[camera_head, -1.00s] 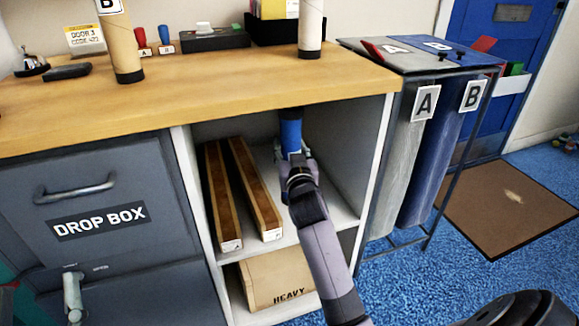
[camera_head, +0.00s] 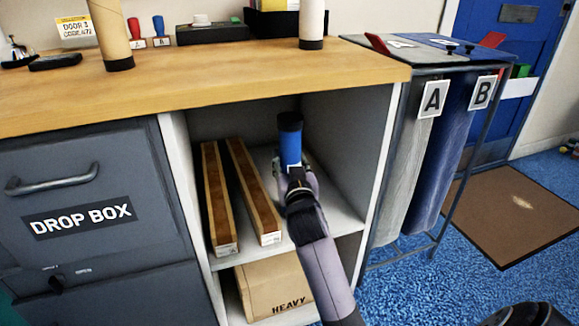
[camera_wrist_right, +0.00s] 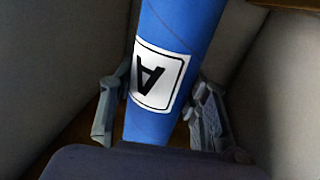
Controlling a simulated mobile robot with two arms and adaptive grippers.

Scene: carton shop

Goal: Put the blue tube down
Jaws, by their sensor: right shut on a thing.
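The blue tube (camera_head: 290,140) has a dark cap at its top and stands roughly upright inside the open shelf compartment under the counter. My right gripper (camera_head: 294,172) is shut on its lower part. In the right wrist view the blue tube (camera_wrist_right: 180,35) carries a white label with a black A, and the fingers of my right gripper (camera_wrist_right: 155,115) lie on both sides of it. The tube's bottom end is hidden from the head view by my gripper.
Two long narrow boxes (camera_head: 255,190) lie on the same shelf (camera_head: 340,215), left of the tube. A carton marked HEAVY (camera_head: 275,285) sits below. The counter (camera_head: 200,85) overhangs above. Bins A (camera_head: 415,150) and B (camera_head: 455,150) stand to the right.

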